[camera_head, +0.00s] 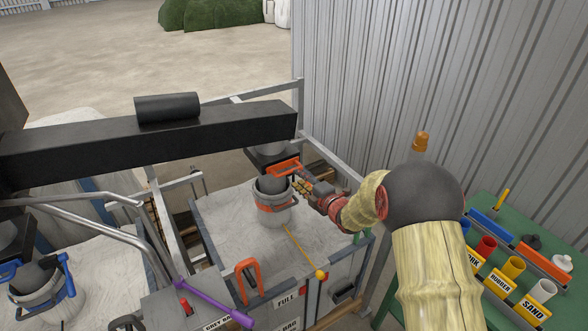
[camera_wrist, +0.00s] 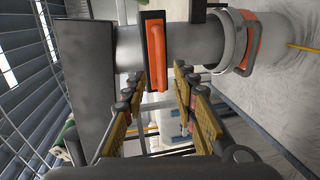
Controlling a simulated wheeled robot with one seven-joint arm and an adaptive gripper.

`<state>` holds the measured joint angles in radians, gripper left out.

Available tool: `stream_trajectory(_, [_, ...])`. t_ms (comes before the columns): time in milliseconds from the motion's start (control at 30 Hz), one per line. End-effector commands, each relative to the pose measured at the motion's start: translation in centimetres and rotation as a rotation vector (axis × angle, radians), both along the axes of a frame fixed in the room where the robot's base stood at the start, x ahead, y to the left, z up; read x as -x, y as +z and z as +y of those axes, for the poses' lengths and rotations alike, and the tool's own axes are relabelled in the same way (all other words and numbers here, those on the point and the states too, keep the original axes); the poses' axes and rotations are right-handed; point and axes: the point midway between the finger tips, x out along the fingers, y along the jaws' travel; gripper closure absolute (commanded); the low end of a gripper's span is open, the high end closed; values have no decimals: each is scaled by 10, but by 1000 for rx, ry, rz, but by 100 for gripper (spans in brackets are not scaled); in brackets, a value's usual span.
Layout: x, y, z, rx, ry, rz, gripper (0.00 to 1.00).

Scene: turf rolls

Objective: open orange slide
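The orange slide handle (camera_head: 284,167) is on the dark plate of the spout, above the bag's neck, in the head view. In the wrist view, the orange slide handle (camera_wrist: 155,50) is a bar on a black plate across the grey pipe. My gripper (camera_head: 300,184) is just right of the handle in the head view. In the wrist view, my gripper (camera_wrist: 160,72) has its tan-padded fingers apart. The near end of the handle appears between or just beyond the fingertips. I cannot tell whether they touch it.
A white bag (camera_head: 227,209) stands below the spout, its neck held by an orange clamp (camera_head: 278,207). A black beam (camera_head: 150,138) spans above. A purple lever (camera_head: 213,303) and an orange loop (camera_head: 248,280) are in front. A green table (camera_head: 478,215) with cups is at right.

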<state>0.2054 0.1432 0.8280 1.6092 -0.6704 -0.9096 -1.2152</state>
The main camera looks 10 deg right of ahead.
Motion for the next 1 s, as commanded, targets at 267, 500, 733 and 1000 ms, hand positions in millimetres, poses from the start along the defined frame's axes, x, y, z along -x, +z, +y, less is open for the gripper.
stream_trajectory(267, [-26,-7,9,14,3,0,72])
stream_trajectory(500, [-58,-13,19,13,1,0,72])
stream_trajectory(733, [-72,-16,22,12,-1,1,72])
stream_trajectory(1000, [-72,-16,23,12,-2,0,72])
